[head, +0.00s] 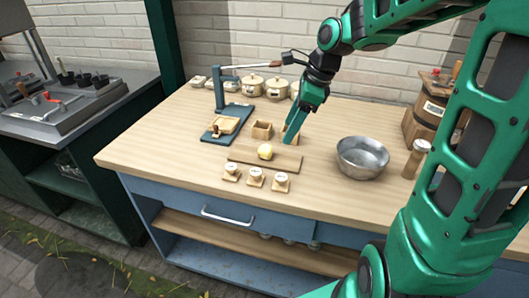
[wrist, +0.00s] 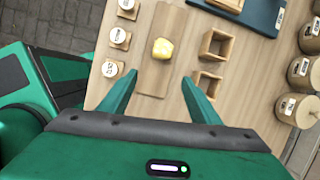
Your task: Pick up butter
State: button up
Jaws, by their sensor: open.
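The butter (head: 265,151) is a small rounded yellow lump on a flat wooden board (head: 290,163) on the table. It also shows in the wrist view (wrist: 162,49), near the middle top, beyond the fingertips. My gripper (head: 289,138) is above the table, to the right of the butter in the head view. In the wrist view its two green fingers (wrist: 165,82) are spread apart with nothing between them. The butter is apart from both fingers.
Two small open wooden boxes (head: 262,130) stand behind the board, one partly hidden by my gripper. Several labelled stamps (head: 256,178) sit in front. A metal bowl (head: 362,157) stands to the right. A blue press stand (head: 228,118) is at the left; lidded pots (head: 277,88) line the back.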

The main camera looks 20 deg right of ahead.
jog(key=w+a+m, duration=0.1)
jog(key=w, duration=0.1)
send_over(266, 148)
jog(key=s+d, duration=0.1)
jog(key=d, duration=0.1)
jog(key=shift+m, duration=0.3)
notch_tip(266, 148, down, 5)
jog(key=shift+s+d+r, duration=0.15)
jog(key=shift+y, duration=0.3)
jog(key=shift+a+x, duration=0.15)
jog(key=shift+x, duration=1.2)
jog(key=shift+a+x, duration=0.15)
jog(key=shift+x, duration=1.2)
jog(key=shift+r, duration=0.1)
jog(key=c, duration=1.2)
